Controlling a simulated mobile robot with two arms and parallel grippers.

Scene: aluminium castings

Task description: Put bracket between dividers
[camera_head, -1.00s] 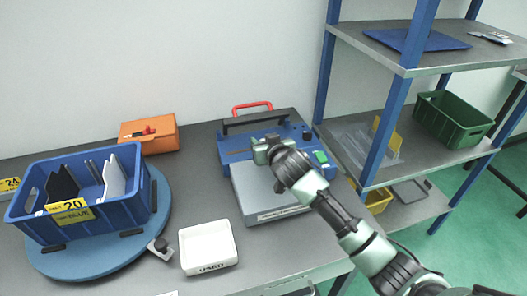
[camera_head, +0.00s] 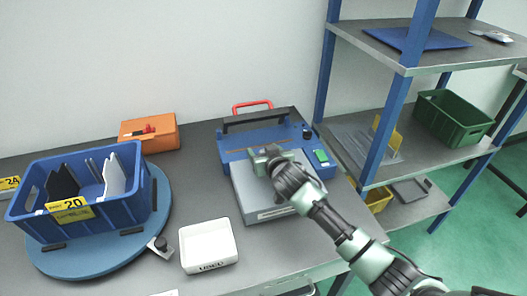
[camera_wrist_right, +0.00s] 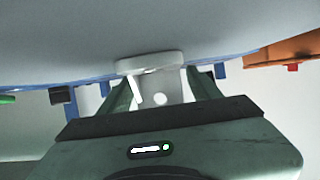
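My right gripper (camera_head: 262,152) is over the front part of the blue and grey machine. In the right wrist view its two fingers (camera_wrist_right: 161,92) stand on either side of a light grey metal part with a rounded flange and a hole, which looks like the bracket (camera_wrist_right: 168,86). The gripper looks shut on it; the bracket is hard to make out in the head view. A blue bin (camera_head: 108,212) labelled 20 stands at the left, with dark dividers (camera_head: 62,184) and white dividers (camera_head: 114,177) upright inside. My left gripper is not in view.
The bin sits on a round blue turntable (camera_head: 85,265) with a small clamp (camera_head: 160,246). The machine (camera_head: 236,145) stands at the back middle. A blue-post shelf (camera_head: 388,135) stands right.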

